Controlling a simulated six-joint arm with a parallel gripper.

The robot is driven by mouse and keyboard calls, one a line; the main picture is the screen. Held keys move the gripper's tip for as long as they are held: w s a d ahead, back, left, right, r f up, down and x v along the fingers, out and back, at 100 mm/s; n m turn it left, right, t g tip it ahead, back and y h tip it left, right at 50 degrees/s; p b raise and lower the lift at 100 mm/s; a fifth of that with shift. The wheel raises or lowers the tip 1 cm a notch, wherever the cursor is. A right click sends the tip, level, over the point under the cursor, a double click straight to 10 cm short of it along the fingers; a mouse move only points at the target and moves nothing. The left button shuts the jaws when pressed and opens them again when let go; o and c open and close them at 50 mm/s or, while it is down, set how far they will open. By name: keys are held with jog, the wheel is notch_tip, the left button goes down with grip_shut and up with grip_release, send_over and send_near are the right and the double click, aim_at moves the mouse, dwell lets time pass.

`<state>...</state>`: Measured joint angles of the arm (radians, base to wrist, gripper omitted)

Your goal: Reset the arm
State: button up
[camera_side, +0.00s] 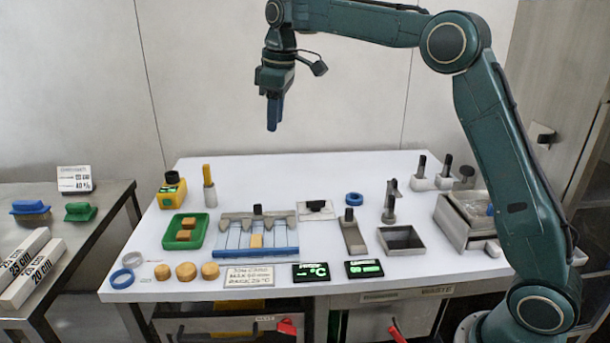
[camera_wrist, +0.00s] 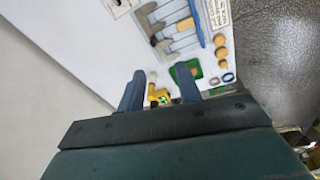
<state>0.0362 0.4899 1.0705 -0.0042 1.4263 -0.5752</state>
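My gripper (camera_side: 273,113) hangs high above the back of the white table (camera_side: 330,180), pointing down, well clear of everything on it. In the wrist view its two blue fingers (camera_wrist: 160,88) stand apart with a gap between them and nothing held. Through and beyond the gap the wrist view shows a yellow device (camera_wrist: 158,96) and the green tray (camera_wrist: 194,70). In the side view the fingers overlap, so the gap does not show there.
On the table stand the green tray (camera_side: 203,233) with brown blocks, a blue-edged mesh rack (camera_side: 228,253) with one block, a grey open bin (camera_side: 402,241), small displays (camera_side: 311,272) and a metal box (camera_side: 465,213). Round tan pieces (camera_side: 187,271) lie in front. Air around my gripper is free.

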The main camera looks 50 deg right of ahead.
jog(key=s+a+r+m+t, duration=0.1)
jog(key=s+r+m+t, duration=0.2)
jog(key=s, duration=1.6)
jog(key=s+f+m, duration=0.1)
jog(key=s+f, duration=0.3)
jog(key=s, duration=0.4)
jog(key=s+f+m, duration=0.2)
jog(key=s+f, duration=0.3)
jog(key=s, duration=0.4)
jog(key=shift+s+a+t, duration=0.2)
jog(key=shift+a+t, duration=0.2)
jog(key=shift+a, duration=0.05)
